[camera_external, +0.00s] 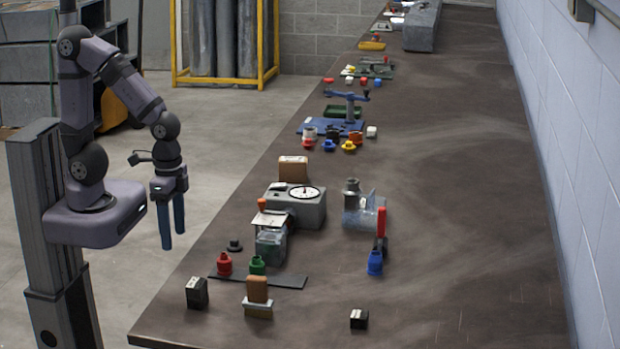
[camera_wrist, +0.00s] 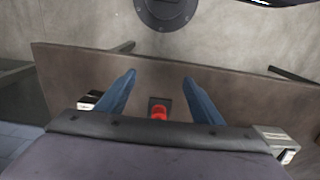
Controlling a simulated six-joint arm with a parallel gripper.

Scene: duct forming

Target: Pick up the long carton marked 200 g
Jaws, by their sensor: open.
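No marking is legible in either view, so I cannot tell which carton reads 200 g.
The bench (camera_external: 450,200) holds a dial scale (camera_external: 297,208), a metal fitting (camera_external: 362,213), red (camera_external: 224,264), green (camera_external: 257,265) and blue (camera_external: 375,263) knobbed pieces. The wrist view shows a red piece (camera_wrist: 158,112) and boxes at both sides. The bench's right side is clear.

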